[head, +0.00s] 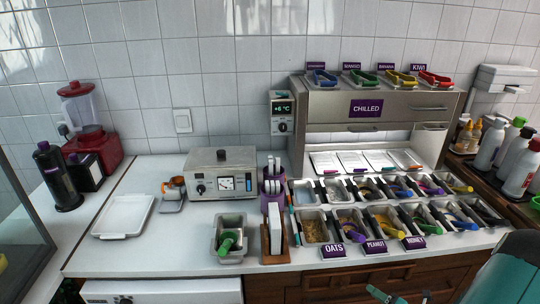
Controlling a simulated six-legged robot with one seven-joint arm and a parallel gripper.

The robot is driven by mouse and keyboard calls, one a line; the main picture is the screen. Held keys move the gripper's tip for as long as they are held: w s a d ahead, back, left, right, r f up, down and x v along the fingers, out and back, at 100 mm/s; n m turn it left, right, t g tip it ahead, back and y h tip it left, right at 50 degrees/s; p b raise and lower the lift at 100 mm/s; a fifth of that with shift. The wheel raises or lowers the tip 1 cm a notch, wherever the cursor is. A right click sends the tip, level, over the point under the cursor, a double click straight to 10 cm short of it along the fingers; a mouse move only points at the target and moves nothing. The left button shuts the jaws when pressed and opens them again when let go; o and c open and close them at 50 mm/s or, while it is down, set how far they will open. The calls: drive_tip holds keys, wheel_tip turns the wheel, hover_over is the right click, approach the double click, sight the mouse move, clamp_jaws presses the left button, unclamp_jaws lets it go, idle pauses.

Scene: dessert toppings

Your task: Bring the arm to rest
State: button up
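A teal part of my arm (508,272) shows in the lower right corner of the head view, in front of the counter's front edge. A small teal and dark piece at the bottom edge, left of it, appears to be the end of my arm, my gripper (398,298). It is cut off by the frame and lies in front of the wooden drawers, below the counter top. Its fingers are not clear, and I see nothing held in it.
The white counter (150,238) carries a metal bin with a green-handled tool (228,240), a metal appliance (221,174), a white tray (124,216) and rows of topping bins (313,231). A chilled unit (375,105) stands behind, bottles (519,165) at right, a red blender (88,130) at left.

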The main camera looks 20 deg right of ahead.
drive_tip(key=w+a+r+n+g+y, duration=0.15)
drive_tip(key=a+r+n+g, duration=0.35)
drive_tip(key=a+r+n, duration=0.5)
drive_tip(key=w+a+r+n+g+y, duration=0.1)
drive_tip(key=a+r+n+g+y, duration=0.3)
drive_tip(key=a+r+n, duration=0.6)
drive_tip(key=s+a+r+n+h, duration=0.5)
drive_tip(key=a+r+n, duration=0.1)
drive_tip(key=n, duration=0.6)
drive_tip(key=s+a+r+n+h, duration=0.5)
drive_tip(key=r+n, duration=0.3)
drive_tip(key=n, duration=0.4)
drive_tip(key=shift+s+a+r+n, duration=0.2)
drive_tip(key=shift+a+r+n, duration=0.1)
drive_tip(key=shift+a, duration=0.15)
